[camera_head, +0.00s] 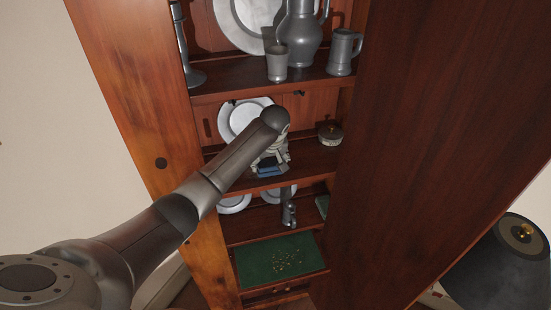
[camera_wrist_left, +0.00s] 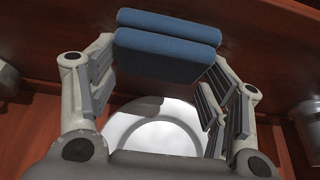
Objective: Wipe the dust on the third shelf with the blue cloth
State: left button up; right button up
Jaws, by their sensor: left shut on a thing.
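My left gripper (camera_head: 271,164) reaches into the cabinet at the shelf (camera_head: 312,157) below the one with the jug. It is shut on the folded blue cloth (camera_head: 271,171), which sits near that shelf's front edge. In the left wrist view the blue cloth (camera_wrist_left: 168,50) is a thick double fold held between the finger pads of the left gripper (camera_wrist_left: 168,62). I cannot tell whether the cloth touches the wood. No dust is clear on this shelf; my arm hides part of it. My right gripper is not in view.
A plate (camera_head: 236,117) stands behind the gripper, and a lidded pot (camera_head: 330,134) is to its right. A jug (camera_head: 302,35), cup (camera_head: 276,62) and mug (camera_head: 343,52) stand above. A candlestick (camera_head: 288,208) is below, over a green surface (camera_head: 255,263) with specks.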

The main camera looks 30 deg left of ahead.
pick_arm(q)
jog(key=shift+s+a, duration=1.3)
jog(key=shift+a, duration=0.3)
jog(key=shift+s+a, duration=0.1)
